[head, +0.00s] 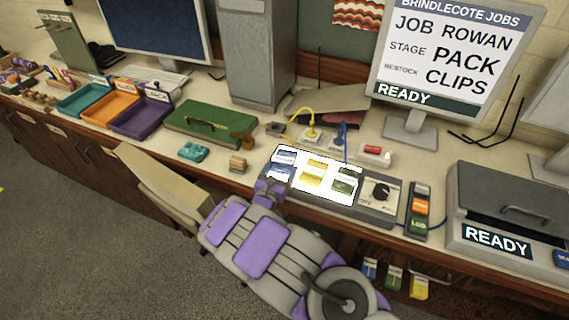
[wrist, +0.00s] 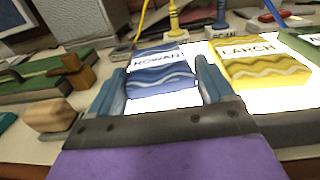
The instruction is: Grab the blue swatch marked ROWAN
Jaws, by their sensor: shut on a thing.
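The blue swatch marked ROWAN (wrist: 161,74) lies between the two fingers of my gripper (wrist: 160,68) in the wrist view. It has wavy pale bands, and its label is readable. My gripper is shut on it, one finger at each side. I cannot tell whether the held swatch is clear of the panel.
A yellow swatch marked LARCH (wrist: 258,66) lies right of the held one. A green swatch (head: 343,186) is farther right, near a black dial (head: 381,191). A wooden stamp (head: 237,164) and a green board (head: 209,122) are to the left. Cabled plugs stand behind the panel.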

